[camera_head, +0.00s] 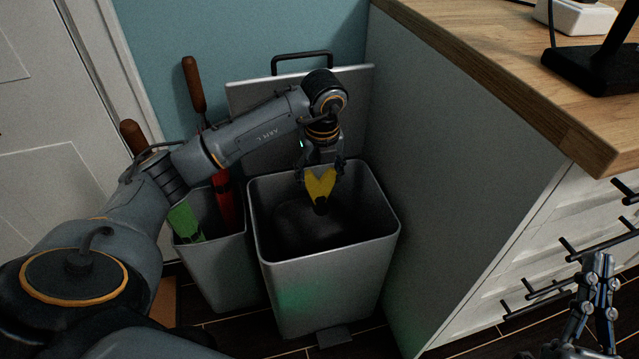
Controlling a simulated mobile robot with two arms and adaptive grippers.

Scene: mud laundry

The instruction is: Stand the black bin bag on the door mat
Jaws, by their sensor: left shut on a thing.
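The black bin bag (298,222) is inside the grey open-topped bin (325,285). It looks dark and rounded, and its lower part is hidden by the bin walls. My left gripper (321,178) reaches down over the bin's mouth and is shut on the yellow piece (320,188) at the top of the bag. My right gripper (598,285) is at the lower right, in front of the drawers and away from the bin; its finger opening is unclear. A small brown patch (166,302) on the floor at the left may be the door mat, mostly hidden by my arm.
A narrower grey bin (215,270) with green and red items stands left of the bag's bin. The bin's lid (355,95) is raised behind. A wooden worktop (480,60) over a white drawer cabinet (570,230) closes off the right. A white door (60,110) is at the left.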

